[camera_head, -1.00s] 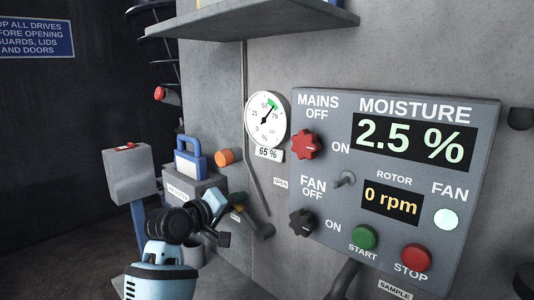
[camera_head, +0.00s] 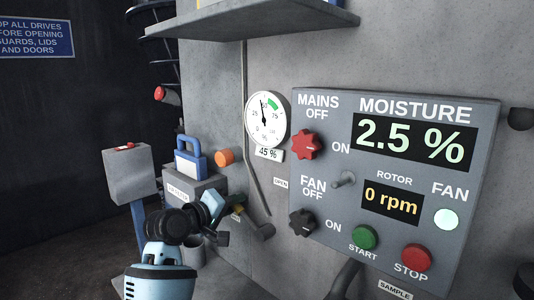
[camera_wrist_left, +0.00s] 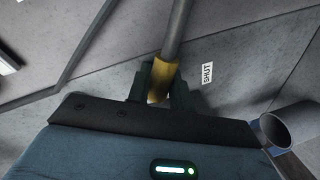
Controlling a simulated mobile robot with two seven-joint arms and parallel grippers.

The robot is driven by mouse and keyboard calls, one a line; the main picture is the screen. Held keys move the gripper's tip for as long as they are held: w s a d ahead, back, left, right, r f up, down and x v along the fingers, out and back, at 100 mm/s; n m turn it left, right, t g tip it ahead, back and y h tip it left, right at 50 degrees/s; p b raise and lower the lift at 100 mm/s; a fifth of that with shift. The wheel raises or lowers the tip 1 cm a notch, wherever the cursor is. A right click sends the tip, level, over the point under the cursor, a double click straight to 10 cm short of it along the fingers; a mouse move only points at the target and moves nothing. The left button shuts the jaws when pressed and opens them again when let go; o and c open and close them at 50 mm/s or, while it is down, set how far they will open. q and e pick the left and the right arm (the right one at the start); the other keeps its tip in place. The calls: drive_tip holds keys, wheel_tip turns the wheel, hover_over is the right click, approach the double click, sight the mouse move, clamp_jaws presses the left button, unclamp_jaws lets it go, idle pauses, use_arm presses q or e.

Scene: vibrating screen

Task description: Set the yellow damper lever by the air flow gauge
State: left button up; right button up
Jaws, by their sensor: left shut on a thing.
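My left gripper (camera_head: 226,218) is at the lower middle of the head view, by the grey wall. In the left wrist view its dark fingers (camera_wrist_left: 165,92) are shut on the yellow damper lever (camera_wrist_left: 162,70). Only a small yellow piece of the lever (camera_head: 238,210) shows in the head view, mostly hidden by the gripper. The round white air flow gauge (camera_head: 265,121) is on the wall above. Its needle points up and slightly left, short of the green band, and its plate (camera_head: 269,154) reads 45 %. My right gripper is not in view.
A grey control panel (camera_head: 330,250) with knobs and displays is on the wall at the right. A "SHUT" label (camera_wrist_left: 207,73) is right of the lever. A blue padlock-shaped object (camera_head: 188,160) sits on a grey box left of the gauge. A shelf (camera_head: 260,22) juts out above.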

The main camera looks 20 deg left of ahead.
sight(247, 194)
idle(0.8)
use_arm(q)
drive_tip(key=shift+s+d+r+m+t+y, duration=0.2)
drive_tip(key=shift+d+r+m, duration=0.25)
drive_tip(key=shift+r+m, duration=0.25)
drive_tip(key=shift+s+d+r+m+t+y, duration=0.1)
drive_tip(key=shift+d+r+m+y, duration=0.1)
drive_tip(key=shift+d+r+m, duration=0.35)
drive_tip(key=shift+a, duration=0.15)
idle(2.0)
drive_tip(key=o, duration=0.6)
drive_tip(key=v, duration=0.4)
drive_tip(key=a+v, duration=0.1)
drive_tip(key=v, duration=0.1)
drive_tip(key=shift+w+f, duration=0.1)
drive_tip(key=shift+f, duration=0.25)
idle(0.3)
